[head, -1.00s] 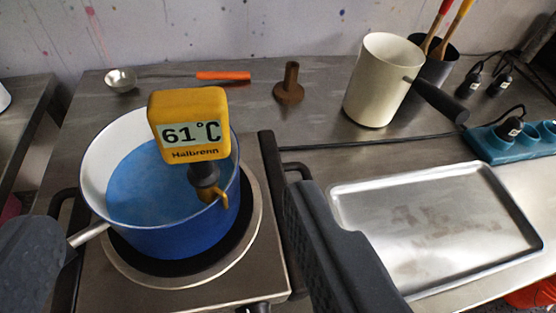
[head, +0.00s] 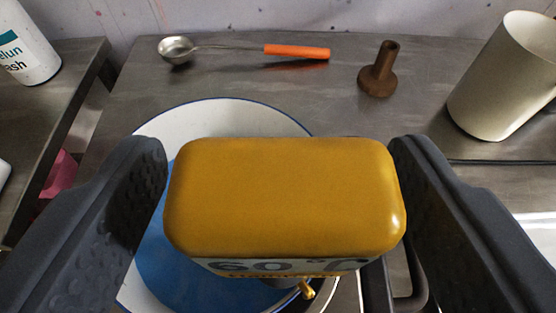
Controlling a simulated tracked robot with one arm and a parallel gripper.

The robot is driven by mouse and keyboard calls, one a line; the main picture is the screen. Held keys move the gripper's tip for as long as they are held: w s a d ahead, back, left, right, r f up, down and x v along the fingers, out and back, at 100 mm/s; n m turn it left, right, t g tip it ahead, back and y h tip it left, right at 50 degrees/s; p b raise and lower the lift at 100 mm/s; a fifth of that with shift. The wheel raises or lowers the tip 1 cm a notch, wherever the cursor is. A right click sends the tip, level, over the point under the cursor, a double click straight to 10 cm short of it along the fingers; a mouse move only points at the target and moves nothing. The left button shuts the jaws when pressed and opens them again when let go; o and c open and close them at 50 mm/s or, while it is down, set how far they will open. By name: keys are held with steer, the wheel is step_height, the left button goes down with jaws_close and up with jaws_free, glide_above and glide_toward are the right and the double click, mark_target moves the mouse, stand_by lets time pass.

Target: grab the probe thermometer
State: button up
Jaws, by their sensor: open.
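The probe thermometer (head: 285,195) is a yellow box-shaped head seen from above, close to the camera. Part of its display shows at the lower edge and seems to read 60°C. My gripper (head: 278,165) is open, with one dark finger on each side of the yellow head. The head hides much of the white and blue pot (head: 232,112), which holds blue liquid. The thermometer's probe is hidden, apart from a small brass clip below the head.
A cream jug (head: 503,78) stands at the right. A white bottle (head: 24,45) is at the far left.

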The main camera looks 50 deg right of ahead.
steer(key=shift+x, duration=1.05)
steer(key=c, duration=1.1)
steer(key=shift+o, duration=0.2)
steer(key=shift+r, duration=0.15)
